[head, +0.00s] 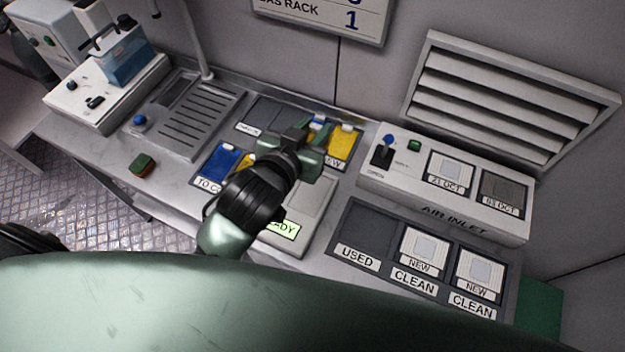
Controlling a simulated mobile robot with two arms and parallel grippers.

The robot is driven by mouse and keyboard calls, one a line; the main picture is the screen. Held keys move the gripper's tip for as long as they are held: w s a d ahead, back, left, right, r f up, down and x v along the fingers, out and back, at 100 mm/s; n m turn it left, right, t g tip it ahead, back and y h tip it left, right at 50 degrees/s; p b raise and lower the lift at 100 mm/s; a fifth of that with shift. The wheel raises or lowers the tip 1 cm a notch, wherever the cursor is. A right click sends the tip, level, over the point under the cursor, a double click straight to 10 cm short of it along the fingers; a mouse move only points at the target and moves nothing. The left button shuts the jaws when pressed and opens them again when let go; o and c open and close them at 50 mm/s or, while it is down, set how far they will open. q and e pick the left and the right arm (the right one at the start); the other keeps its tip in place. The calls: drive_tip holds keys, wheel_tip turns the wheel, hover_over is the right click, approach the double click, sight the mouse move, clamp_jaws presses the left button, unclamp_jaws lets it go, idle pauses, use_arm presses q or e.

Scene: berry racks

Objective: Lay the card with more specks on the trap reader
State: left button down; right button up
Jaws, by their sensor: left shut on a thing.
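My left gripper (308,152) is shut over the card trays at the middle of the bench. What it holds is mostly hidden by the gripper itself; it appears to be a card. A blue card (221,161) lies in the front tray, beside a partly hidden yellow card (249,159). Behind the gripper, a bit of blue with a white tab (318,121) shows, next to a yellow card (345,146) at a NEW label. The trap reader appears to be the grey unit (311,197) with a lit READY display, partly behind my arm. Specks are too small to tell. My right gripper is not in view.
An air inlet box (440,212) with a switch and two dated filters stands to the right. A filter tray (372,222) with two NEW filters lies before it. A green-brown block (143,165) lies near the left front edge. Bench surface around the block is bare.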

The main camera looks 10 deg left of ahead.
use_arm(q)
drive_tip(key=shift+d+r, duration=0.2)
drive_tip(key=shift+r, duration=0.45)
drive_tip(key=shift+f, duration=0.4)
drive_tip(key=f, duration=1.5)
drive_tip(key=shift+w+d+f, duration=0.1)
drive_tip(key=shift+w+f, duration=0.15)
drive_tip(key=shift+f, duration=0.05)
wheel_tip(320, 180, down, 3)
drive_tip(key=shift+f, duration=0.35)
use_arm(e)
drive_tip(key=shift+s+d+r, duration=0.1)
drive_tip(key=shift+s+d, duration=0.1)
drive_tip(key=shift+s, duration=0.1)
use_arm(q)
drive_tip(key=shift+f+b, duration=0.2)
drive_tip(key=shift+b, duration=0.15)
drive_tip(key=c, duration=1.1)
unclamp_jaws()
drive_tip(key=shift+r, duration=0.1)
